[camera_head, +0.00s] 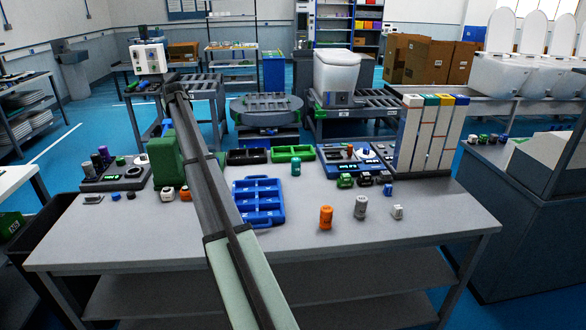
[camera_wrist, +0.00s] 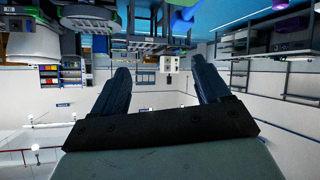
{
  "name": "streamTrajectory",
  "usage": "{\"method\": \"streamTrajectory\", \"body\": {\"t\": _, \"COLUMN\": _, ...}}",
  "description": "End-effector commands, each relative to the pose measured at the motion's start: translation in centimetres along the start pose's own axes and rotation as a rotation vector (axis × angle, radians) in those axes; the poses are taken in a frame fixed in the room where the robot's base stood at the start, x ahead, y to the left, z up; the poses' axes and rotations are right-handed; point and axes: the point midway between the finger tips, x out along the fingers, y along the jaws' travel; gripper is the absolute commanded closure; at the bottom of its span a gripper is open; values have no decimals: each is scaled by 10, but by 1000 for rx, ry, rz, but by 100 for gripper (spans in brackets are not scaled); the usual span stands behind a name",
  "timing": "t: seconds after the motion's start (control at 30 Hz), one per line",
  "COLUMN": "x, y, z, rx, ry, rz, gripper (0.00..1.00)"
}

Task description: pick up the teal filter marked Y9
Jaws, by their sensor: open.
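A small green-teal cylinder (camera_head: 296,166) stands upright on the table behind and right of the blue compartment tray; any mark on it is too small to read. Another small teal-topped piece (camera_head: 120,161) sits on the dark tray at the left. I cannot tell which is the filter marked Y9. My gripper (camera_wrist: 162,76) shows in the wrist view with its two dark fingers apart and nothing between them. That view is upside down and faces the room, with the fingers away from the tabletop. In the head view my arm crosses the table and hides part of it.
A blue compartment tray (camera_head: 258,218) lies mid-table. An orange cylinder (camera_head: 326,217), a grey cylinder (camera_head: 361,206) and a white piece (camera_head: 397,212) stand at the front right. A green block (camera_head: 164,163) rises beside my arm. The front left tabletop is clear.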

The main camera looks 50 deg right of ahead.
Motion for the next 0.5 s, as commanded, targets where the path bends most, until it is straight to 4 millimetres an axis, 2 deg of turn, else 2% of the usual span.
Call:
{"method": "streamTrajectory", "body": {"t": 0.03, "x": 11, "y": 37, "z": 19, "rx": 76, "ry": -71, "rz": 20, "gripper": 24}}
{"method": "streamTrajectory", "body": {"t": 0.23, "x": 27, "y": 155, "z": 100, "rx": 392, "ry": -346, "rz": 108, "gripper": 24}}
{"method": "streamTrajectory", "body": {"t": 0.37, "x": 23, "y": 226, "z": 155, "rx": 603, "ry": -516, "rz": 185, "gripper": 24}}
{"method": "streamTrajectory", "body": {"t": 0.5, "x": 7, "y": 298, "z": 212, "rx": 828, "ry": -690, "rz": 284, "gripper": 24}}
